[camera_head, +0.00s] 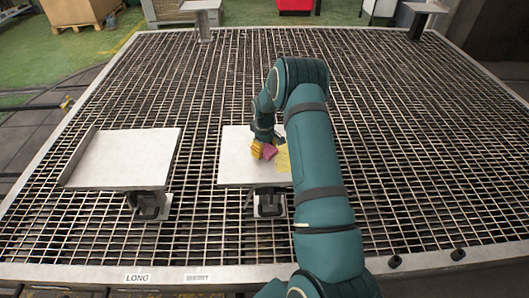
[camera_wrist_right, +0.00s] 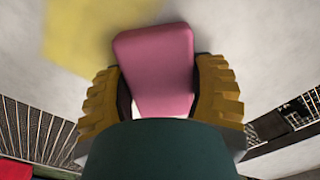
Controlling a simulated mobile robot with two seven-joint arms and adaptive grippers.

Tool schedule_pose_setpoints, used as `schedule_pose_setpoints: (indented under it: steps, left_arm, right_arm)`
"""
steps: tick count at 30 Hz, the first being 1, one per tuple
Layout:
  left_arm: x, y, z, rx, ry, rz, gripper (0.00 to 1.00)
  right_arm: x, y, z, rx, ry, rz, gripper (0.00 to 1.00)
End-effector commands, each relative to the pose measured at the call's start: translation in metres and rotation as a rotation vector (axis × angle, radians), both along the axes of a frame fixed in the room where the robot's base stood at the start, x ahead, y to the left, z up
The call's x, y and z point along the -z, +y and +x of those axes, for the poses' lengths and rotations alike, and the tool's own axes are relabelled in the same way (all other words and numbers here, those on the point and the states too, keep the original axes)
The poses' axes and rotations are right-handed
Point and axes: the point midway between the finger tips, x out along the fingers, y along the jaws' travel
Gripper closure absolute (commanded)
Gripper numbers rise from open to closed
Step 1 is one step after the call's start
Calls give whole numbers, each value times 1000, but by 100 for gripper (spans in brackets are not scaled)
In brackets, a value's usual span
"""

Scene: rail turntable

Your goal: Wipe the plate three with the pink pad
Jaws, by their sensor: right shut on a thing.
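The pink pad (camera_head: 270,152) is between the yellow-brown fingers of my right gripper (camera_head: 264,150). In the right wrist view the pad (camera_wrist_right: 155,65) shows clearly, with a finger of the gripper (camera_wrist_right: 158,92) against each side. The pad is over a pale grey plate (camera_head: 233,171) on a stand in the middle of the grating; I cannot tell whether it touches. A yellow patch (camera_head: 282,160) marks the plate's right part and lies up and left of the pad in the wrist view (camera_wrist_right: 85,32). My arm hides the plate's right edge. No number is visible on the plate. My left gripper is not in view.
Another pale plate (camera_head: 120,158) with a raised left edge stands to the left. Smaller plates on posts stand at the far left (camera_head: 200,5) and far right (camera_head: 425,7). The grating (camera_head: 130,90) is otherwise mostly bare.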

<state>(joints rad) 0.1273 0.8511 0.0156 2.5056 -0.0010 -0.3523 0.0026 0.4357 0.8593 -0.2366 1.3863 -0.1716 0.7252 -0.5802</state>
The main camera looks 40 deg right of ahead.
Motion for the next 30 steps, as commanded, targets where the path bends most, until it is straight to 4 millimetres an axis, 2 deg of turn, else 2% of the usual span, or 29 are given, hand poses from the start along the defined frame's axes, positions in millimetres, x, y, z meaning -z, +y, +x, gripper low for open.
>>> schedule_pose_setpoints:
  steps: [9,16,22,30]
  left_arm:
    - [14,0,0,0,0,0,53]
    - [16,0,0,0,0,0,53]
    - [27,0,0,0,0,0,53]
    - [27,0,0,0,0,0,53]
  right_arm:
    - [0,-16,19,0,-2,-1,68]
    - [-1,-20,24,0,-2,-1,68]
    - [2,-30,35,0,-1,-1,68]
    - [1,-39,47,0,-1,0,68]
